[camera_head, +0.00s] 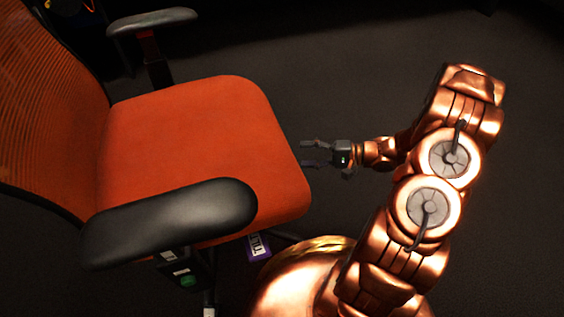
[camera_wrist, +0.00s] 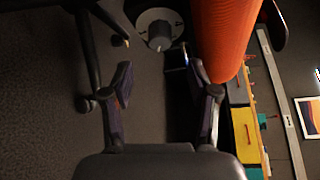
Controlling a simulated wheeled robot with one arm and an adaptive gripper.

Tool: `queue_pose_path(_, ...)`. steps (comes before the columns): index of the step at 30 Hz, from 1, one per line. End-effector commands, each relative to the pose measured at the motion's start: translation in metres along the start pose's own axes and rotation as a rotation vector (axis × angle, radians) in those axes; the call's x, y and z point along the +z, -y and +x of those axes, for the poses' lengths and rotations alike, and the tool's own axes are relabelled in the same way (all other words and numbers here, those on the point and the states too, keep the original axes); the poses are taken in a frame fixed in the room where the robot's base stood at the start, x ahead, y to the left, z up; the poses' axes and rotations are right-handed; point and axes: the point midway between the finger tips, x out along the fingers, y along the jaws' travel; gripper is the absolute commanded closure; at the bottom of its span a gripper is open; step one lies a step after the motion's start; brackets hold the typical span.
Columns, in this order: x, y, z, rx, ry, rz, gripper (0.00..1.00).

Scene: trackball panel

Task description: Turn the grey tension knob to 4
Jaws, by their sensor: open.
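The grey tension knob (camera_wrist: 159,38) shows near the top of the wrist view, in front of a round pale grey dial plate (camera_wrist: 158,17) with dark marks. The marks are too small to read, so I cannot tell its setting. In the head view the knob cannot be made out. My gripper (camera_head: 305,152) is open and empty, at the edge of the orange chair seat (camera_head: 190,135). In the wrist view my gripper (camera_wrist: 162,75) has its fingers spread, with the knob beyond and roughly between their tips, apart from them.
The orange seat edge (camera_wrist: 222,40) lies close to the right finger in the wrist view. A black armrest (camera_head: 170,220) is at the front and another (camera_head: 150,20) at the back. A purple tag (camera_head: 258,247) hangs below the seat. Dark floor (camera_head: 350,70) behind my arm is clear.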

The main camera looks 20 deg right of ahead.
Motion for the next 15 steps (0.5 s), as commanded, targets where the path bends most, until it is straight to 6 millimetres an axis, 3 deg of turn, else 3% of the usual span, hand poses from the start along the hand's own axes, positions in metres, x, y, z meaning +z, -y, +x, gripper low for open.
queue_pose_path(5,0.004,-0.003,0.006,-0.016,0.017,0.016,0.4)
queue_pose_path(15,0.003,-0.003,0.041,-0.016,0.016,0.012,0.4)
